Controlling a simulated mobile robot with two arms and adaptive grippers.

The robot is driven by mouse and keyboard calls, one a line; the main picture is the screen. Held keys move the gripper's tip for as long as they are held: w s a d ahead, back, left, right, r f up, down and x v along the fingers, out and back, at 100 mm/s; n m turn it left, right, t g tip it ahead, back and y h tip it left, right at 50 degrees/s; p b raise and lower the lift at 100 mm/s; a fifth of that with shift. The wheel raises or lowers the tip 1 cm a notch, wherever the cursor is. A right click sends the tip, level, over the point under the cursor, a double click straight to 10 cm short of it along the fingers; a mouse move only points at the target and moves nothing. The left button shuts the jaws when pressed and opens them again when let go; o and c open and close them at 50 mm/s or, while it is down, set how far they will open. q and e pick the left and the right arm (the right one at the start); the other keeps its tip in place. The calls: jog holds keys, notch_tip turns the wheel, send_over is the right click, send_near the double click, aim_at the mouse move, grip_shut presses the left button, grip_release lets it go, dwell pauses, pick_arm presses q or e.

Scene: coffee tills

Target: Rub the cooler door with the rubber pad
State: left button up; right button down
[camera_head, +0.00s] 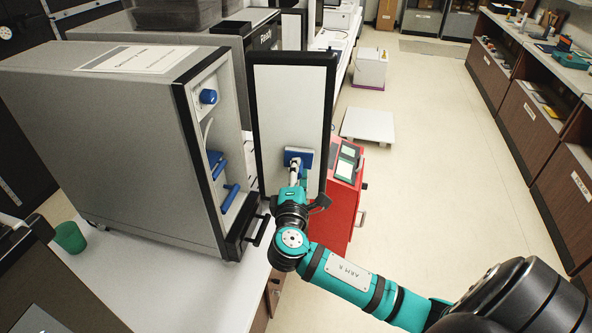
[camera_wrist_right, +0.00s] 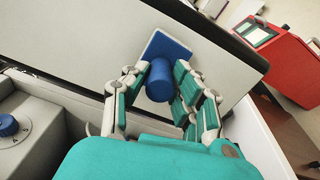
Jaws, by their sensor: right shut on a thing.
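The cooler door (camera_head: 281,105) is a pale panel with a black frame, standing open to the right of the large grey cabinet (camera_head: 110,130). The door also fills the upper part of the right wrist view (camera_wrist_right: 95,45). The rubber pad (camera_head: 304,153) is a blue block with a round blue handle. My right gripper (camera_head: 295,172) is shut on the handle, with fingers on both sides of it in the right wrist view (camera_wrist_right: 160,75). The pad's flat plate (camera_wrist_right: 180,48) lies at the door's face, low on the panel, seemingly touching it. My left gripper is not in view.
The cabinet's open front shows a blue knob (camera_head: 208,96) and blue parts inside. A red unit (camera_head: 341,205) stands just right of the door. A green cup (camera_head: 70,238) stands on the white counter (camera_head: 165,290). The floor to the right is mostly clear.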

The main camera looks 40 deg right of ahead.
jog(key=shift+p+v, duration=0.35)
jog(key=shift+v, duration=2.45)
jog(key=shift+v, duration=1.55)
